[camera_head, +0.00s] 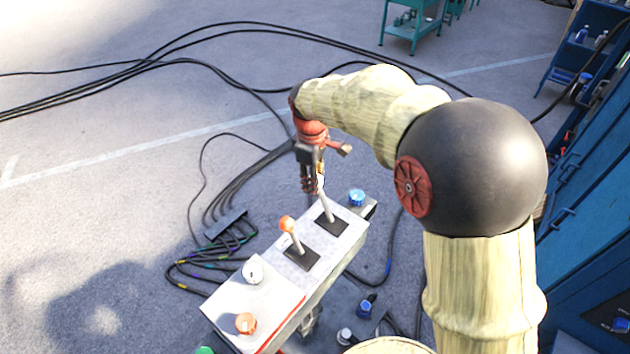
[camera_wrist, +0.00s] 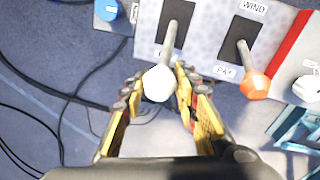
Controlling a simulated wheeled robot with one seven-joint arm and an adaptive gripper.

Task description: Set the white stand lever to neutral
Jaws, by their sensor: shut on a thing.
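The white stand lever (camera_wrist: 158,83) has a pale, faceted knob on a grey shaft that rises from a black slot plate (camera_wrist: 180,22). My gripper (camera_wrist: 160,92) has its fingers on both sides of this knob and is shut on it. In the head view my gripper (camera_head: 313,186) hangs over the far end of the control box and hides the knob. The lever's grey shaft (camera_head: 326,208) shows below it, leaning slightly left. The label by this slot is mostly hidden by the knob and fingers.
An orange-knobbed lever (camera_head: 287,224) stands close beside, between labels reading WIND and PAY. The control box (camera_head: 272,293) also carries a white knob (camera_head: 253,270), an orange knob (camera_head: 245,323) and a blue knob (camera_head: 356,197). Black cables (camera_head: 225,185) lie on the floor; blue cabinets (camera_head: 585,215) stand right.

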